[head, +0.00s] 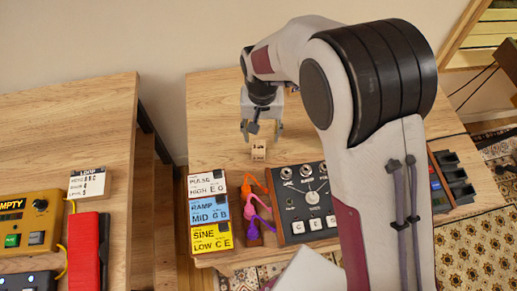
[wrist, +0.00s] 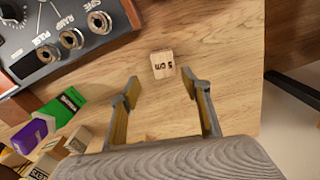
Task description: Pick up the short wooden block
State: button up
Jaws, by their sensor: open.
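A small wooden block (head: 258,150) with dark marks stands on the right-hand wooden table in the head view. My gripper (head: 262,130) points down, close to the block in the head view. In the wrist view my gripper (wrist: 161,87) is open and empty, its two fingers spread wide. The block shows just beyond the fingertips, in line with the gap between them, and is not gripped. How high the fingertips are above the table is hard to tell.
A black synth box with knobs (head: 304,203) stands in front of the block. Nearby are lettered cards (head: 209,212) and orange, pink and purple cables (head: 252,208). Green and purple pieces (wrist: 50,118) show at lower left in the wrist view. Bare tabletop surrounds the block.

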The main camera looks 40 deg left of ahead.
aim_at(259, 147)
jog(key=shift+f, duration=0.8)
jog(key=shift+s+a+f, duration=0.1)
jog(key=shift+s+f, duration=0.2)
jog(key=shift+f, duration=0.65)
jog(key=shift+s+f, duration=0.25)
jog(key=shift+f, duration=1.35)
jog(key=c, duration=1.2)
